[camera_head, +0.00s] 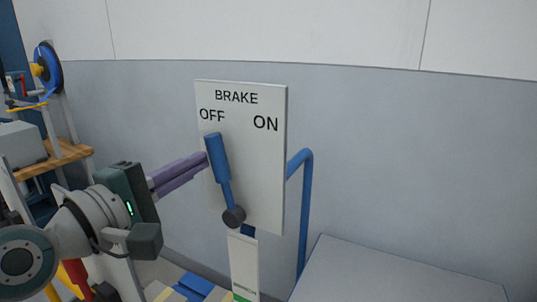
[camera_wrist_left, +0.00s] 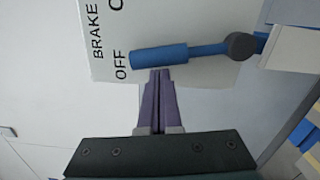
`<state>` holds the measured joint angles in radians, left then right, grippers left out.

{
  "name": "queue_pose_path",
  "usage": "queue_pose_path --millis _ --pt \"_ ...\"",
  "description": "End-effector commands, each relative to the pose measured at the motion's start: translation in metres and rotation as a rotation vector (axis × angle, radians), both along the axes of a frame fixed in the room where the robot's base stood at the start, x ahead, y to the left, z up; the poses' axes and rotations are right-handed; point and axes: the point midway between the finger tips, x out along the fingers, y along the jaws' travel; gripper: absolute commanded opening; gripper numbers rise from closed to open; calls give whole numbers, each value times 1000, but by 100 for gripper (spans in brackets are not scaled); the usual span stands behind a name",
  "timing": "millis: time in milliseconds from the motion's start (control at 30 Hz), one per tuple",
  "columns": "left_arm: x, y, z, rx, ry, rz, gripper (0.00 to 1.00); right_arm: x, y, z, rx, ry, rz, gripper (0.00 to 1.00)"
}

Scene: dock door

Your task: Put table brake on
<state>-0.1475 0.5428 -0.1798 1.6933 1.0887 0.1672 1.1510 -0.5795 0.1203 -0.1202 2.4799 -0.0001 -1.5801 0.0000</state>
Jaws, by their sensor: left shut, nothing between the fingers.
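The brake lever (camera_head: 218,165) has a blue grip and a dark round pivot at its lower end. It leans up and to the left, with its top just below the word OFF on the white brake panel (camera_head: 255,185). ON is printed on the panel's right. My left gripper (camera_head: 205,158) is shut and empty, its purple fingers at the left side of the blue grip. In the left wrist view the lever (camera_wrist_left: 165,55) lies across the fingertips (camera_wrist_left: 160,73), touching or very close; I cannot tell which. My right gripper is not in view.
A blue bent rail (camera_head: 305,200) stands right of the panel. A grey flat-topped surface (camera_head: 390,275) is at the lower right. A shelf (camera_head: 65,155) with a blue reel (camera_head: 48,70) stands at the left. The space in front of the panel's right half is clear.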

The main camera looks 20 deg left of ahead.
Motion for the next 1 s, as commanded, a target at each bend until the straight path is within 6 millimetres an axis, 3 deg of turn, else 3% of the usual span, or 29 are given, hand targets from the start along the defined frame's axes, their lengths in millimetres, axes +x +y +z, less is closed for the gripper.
queue_pose_path --millis 100,400,1000 --pt "-1 -10 10 88 -6 0 0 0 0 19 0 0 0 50" --pt "-3 -35 13 342 -25 0 0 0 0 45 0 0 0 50" --pt "-5 -60 9 589 -46 0 0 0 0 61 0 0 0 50"
